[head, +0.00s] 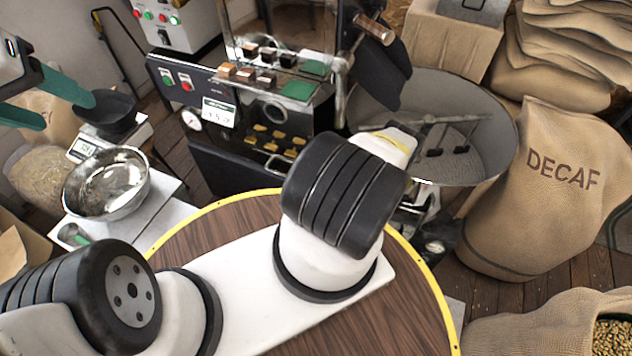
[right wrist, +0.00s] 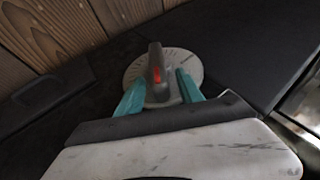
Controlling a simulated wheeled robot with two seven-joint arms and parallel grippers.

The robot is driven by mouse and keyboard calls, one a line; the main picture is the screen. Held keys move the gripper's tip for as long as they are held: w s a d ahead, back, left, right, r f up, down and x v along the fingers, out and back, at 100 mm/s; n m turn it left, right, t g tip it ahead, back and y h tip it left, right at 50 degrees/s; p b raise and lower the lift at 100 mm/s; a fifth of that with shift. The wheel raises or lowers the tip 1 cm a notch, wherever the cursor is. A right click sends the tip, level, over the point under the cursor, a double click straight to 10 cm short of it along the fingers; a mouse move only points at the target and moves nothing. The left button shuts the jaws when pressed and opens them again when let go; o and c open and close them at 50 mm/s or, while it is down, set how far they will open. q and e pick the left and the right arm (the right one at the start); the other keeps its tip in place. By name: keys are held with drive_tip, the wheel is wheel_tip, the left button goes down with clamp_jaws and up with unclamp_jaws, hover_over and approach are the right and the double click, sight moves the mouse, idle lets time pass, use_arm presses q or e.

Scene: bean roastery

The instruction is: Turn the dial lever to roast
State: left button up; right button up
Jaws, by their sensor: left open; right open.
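In the right wrist view the dial (right wrist: 192,64) is a pale grey round plate on a dark panel, with small marks on its rim that I cannot read. Its lever (right wrist: 156,58) is a dark grey bar with a red mark, standing across the plate's middle. My right gripper (right wrist: 161,84) is open, its teal fingers on either side of the lever. I cannot tell if either finger touches it. In the head view my right arm hides the dial and most of that gripper. My left gripper (head: 67,110) is open at the left edge, near a black pan.
The roaster (head: 245,110) stands behind a round wooden table (head: 410,300) with a yellow edge. A cooling drum (head: 490,150) and a DECAF sack (head: 545,210) are at the right. A metal bowl (head: 105,185) and scale (head: 85,148) are at the left.

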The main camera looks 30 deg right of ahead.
drive_tip(key=shift+w+f, duration=0.15)
drive_tip(key=shift+f, duration=0.05)
clamp_jaws()
idle(1.4)
